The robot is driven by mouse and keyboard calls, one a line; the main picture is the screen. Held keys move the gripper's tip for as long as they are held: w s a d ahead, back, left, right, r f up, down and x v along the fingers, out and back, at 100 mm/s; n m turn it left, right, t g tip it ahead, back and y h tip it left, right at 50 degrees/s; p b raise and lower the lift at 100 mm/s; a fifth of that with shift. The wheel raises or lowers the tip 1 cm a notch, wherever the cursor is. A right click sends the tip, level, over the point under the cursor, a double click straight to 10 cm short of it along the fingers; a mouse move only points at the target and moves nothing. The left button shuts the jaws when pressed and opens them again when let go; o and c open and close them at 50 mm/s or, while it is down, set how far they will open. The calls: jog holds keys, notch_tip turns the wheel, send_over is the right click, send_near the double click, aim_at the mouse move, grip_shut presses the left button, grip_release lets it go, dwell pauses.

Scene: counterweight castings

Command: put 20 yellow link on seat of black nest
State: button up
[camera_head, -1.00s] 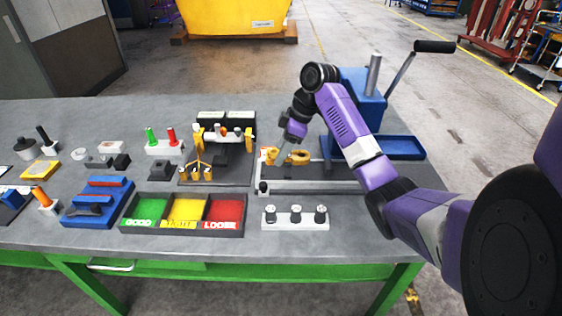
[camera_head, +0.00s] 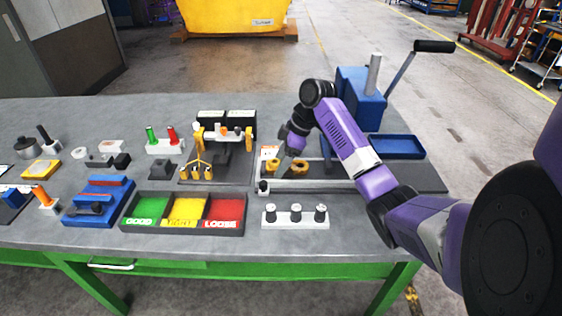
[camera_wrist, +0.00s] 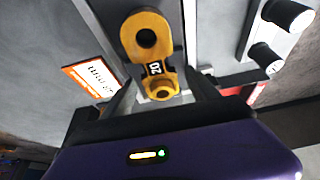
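A yellow link (camera_wrist: 146,38) marked 20 shows in the wrist view, a large holed end at the top and a small holed end near my gripper (camera_wrist: 162,90). My fingers stand apart on either side of the small end, with no clear contact. In the head view my gripper (camera_head: 283,168) points down between two yellow pieces, a left one (camera_head: 271,167) and a right one (camera_head: 300,167); I cannot read a number there. A small black block (camera_head: 122,161) on the left of the bench could be the black nest; its seat is too small to make out.
An orange-edged label card (camera_wrist: 92,76) lies beside the link. A blue press (camera_head: 361,100) with a lever and a blue tray (camera_head: 397,147) stand right of my gripper.

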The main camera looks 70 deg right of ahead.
jog(key=shift+p+v, duration=0.7)
jog(key=shift+v, duration=0.15)
jog(key=p+v, duration=0.4)
jog(key=v, duration=0.2)
